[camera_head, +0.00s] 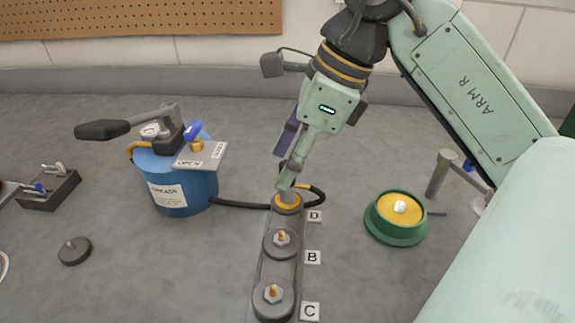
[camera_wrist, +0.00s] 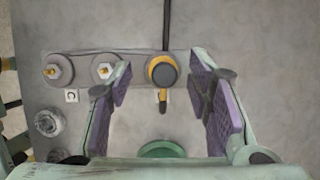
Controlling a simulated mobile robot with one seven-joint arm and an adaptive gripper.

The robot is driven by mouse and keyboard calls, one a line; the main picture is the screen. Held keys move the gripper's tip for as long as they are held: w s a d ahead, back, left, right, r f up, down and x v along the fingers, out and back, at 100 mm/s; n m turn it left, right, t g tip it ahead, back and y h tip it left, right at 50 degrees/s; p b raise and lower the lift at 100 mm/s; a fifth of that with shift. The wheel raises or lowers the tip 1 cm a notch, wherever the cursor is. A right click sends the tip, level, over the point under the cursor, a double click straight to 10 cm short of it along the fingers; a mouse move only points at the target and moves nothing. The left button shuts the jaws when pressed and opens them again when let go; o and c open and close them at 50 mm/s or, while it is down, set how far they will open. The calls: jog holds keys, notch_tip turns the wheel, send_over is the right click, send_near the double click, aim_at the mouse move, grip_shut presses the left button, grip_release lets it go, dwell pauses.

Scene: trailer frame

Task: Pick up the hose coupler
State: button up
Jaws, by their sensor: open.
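The hose coupler (camera_head: 287,202), grey with a yellow ring, sits at the D end of the manifold bar (camera_head: 262,262). The black hose (camera_head: 240,204) runs to it from the blue tank. My gripper (camera_head: 287,180) is open and empty just above it and hides part of its top. In the wrist view the coupler (camera_wrist: 161,70), with a dark round top and yellow ring, shows between the spread purple finger pads of my gripper (camera_wrist: 165,82). I cannot tell whether the fingertips are low enough to be beside it.
Two ports with yellow tips, B (camera_head: 281,242) and C (camera_head: 272,297), stand on the same bar. The blue tank (camera_head: 178,184) with a lever is at left. A green and yellow round device (camera_head: 396,216) is at right. A dark knob (camera_head: 74,250) lies at front left.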

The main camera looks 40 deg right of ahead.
aim_at(289, 196)
jog(key=b+x, duration=0.1)
jog(key=x, duration=0.1)
jog(key=b+x, duration=0.2)
jog(key=x, duration=0.1)
jog(key=shift+d+f, duration=0.15)
jog(key=shift+d, duration=0.05)
jog(key=shift+w, duration=0.1)
jog(key=shift+c, duration=0.2)
grip_shut()
